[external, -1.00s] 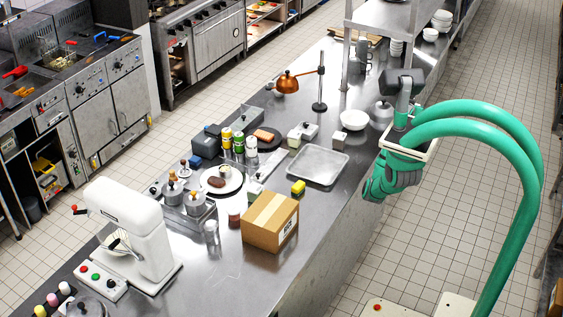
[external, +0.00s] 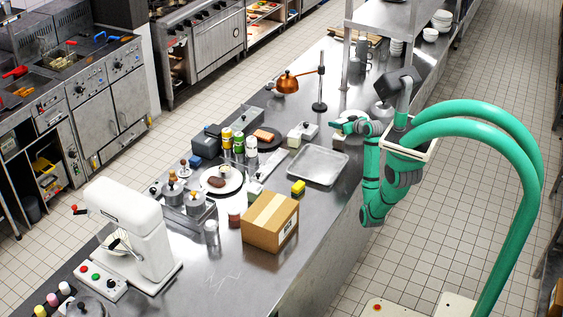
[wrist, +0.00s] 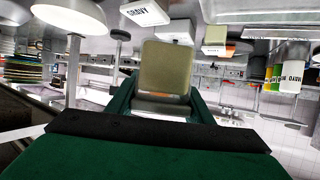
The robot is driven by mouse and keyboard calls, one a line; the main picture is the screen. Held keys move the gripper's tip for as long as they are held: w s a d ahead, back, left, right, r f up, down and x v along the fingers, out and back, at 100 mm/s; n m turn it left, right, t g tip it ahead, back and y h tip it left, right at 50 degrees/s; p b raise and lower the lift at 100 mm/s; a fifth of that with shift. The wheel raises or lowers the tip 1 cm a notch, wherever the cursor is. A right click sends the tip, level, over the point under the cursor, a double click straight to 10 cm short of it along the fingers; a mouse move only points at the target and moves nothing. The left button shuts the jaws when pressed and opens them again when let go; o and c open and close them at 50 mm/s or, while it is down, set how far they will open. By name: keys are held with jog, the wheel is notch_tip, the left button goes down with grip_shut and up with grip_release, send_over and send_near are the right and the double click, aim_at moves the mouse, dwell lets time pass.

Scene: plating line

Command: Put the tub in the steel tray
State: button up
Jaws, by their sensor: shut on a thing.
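The steel tray (external: 318,168) lies flat and empty on the counter. A pale lidded tub (external: 302,132) stands behind it to the left; another pale lidded one (external: 254,189) stands left of the tray. The wrist view shows a white tub labelled GRAVY (wrist: 152,11) at the top; I cannot match it surely to either. My gripper (external: 341,125) is over the counter behind the tray, in front of the white bowl. In the wrist view it is shut on a squarish olive-beige thing (wrist: 166,66). I cannot tell whether this is a tub.
Sauce bottles (external: 238,144) stand further left. A copper heat lamp (external: 287,83) and a steel shelf (external: 385,14) rise behind. Bare counter lies right of the box.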

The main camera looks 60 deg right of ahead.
jog(key=w+a+f+n+t+y, duration=0.1)
jog(key=w+a+f+n+y, duration=0.15)
jog(key=a, duration=0.45)
jog(key=w+a+f+n+t+y, duration=0.1)
jog(key=w+a+f+n+y, duration=0.2)
jog(key=a, duration=0.5)
send_over(309, 164)
jog(key=shift+y, duration=0.45)
jog(key=shift+d+f, duration=0.15)
jog(key=shift+f, duration=3.2)
jog(key=shift+f, duration=0.1)
jog(key=o, duration=1.1)
jog(key=shift+o, duration=0.2)
